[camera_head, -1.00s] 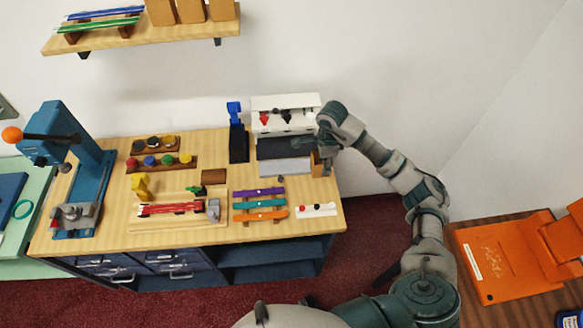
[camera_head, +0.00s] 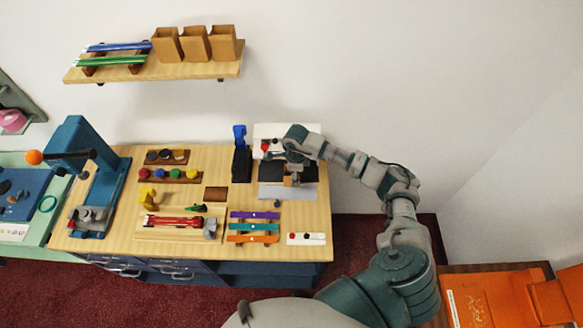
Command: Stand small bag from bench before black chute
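A small tan-brown bag (camera_head: 291,180) hangs below my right gripper (camera_head: 293,168) in front of the white machine at the back of the bench. The gripper appears shut on its top, though the fingers are small and partly hidden by my own wrist. The black chute (camera_head: 270,172) is the dark panel at the machine's front, and the bag overlaps it in the picture. I cannot tell whether the bag touches the surface below. The bench (camera_head: 322,215) is light wood. My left gripper is not in view.
A grey plate (camera_head: 270,191) lies before the chute. A black stand with a blue top (camera_head: 241,160) is left of the machine. Purple, teal and orange strips (camera_head: 253,227) and a white block with buttons (camera_head: 306,239) lie nearer. A blue press (camera_head: 95,185) stands far left.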

